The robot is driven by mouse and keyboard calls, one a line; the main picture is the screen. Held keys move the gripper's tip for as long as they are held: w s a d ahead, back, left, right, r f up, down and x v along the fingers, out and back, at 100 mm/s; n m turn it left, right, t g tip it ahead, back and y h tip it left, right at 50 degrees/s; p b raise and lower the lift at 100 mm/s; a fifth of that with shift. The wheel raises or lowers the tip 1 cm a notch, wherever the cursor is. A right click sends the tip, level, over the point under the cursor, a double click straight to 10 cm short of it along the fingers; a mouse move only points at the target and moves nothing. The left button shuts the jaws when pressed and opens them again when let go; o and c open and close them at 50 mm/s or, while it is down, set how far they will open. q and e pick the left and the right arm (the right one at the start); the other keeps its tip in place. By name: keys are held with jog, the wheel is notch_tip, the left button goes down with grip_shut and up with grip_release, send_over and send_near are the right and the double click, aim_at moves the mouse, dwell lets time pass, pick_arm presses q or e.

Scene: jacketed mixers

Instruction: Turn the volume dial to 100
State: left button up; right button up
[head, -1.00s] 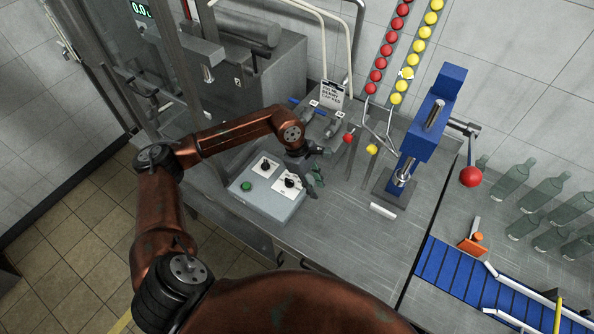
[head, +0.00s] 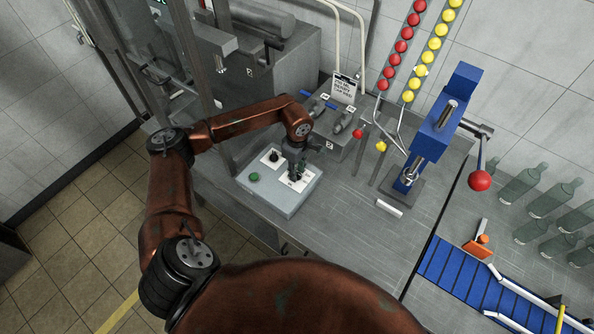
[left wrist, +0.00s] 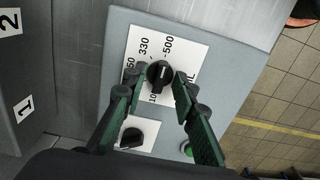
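The volume dial (left wrist: 160,74) is a black knob on a white plate with numbers such as 330 and 500 and the letters "mL". In the left wrist view the 100 is partly covered. The dial carries a pale mark, but I cannot tell exactly which number it points to. My left gripper (left wrist: 155,84) is open, with one green finger on each side of the dial; I see no clear contact. In the head view the left gripper (head: 297,171) points down over the grey control box (head: 285,208) and hides most of the dial. My right gripper is out of view.
A second black knob (head: 273,156) and a green button (head: 254,177) share the box top. Valves with numbered labels (head: 342,122) stand behind it. A blue press (head: 432,130) with a red-balled lever stands to the right.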

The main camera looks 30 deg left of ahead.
pick_arm(q)
jog(key=shift+c, duration=0.6)
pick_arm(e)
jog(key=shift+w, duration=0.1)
pick_arm(q)
grip_shut()
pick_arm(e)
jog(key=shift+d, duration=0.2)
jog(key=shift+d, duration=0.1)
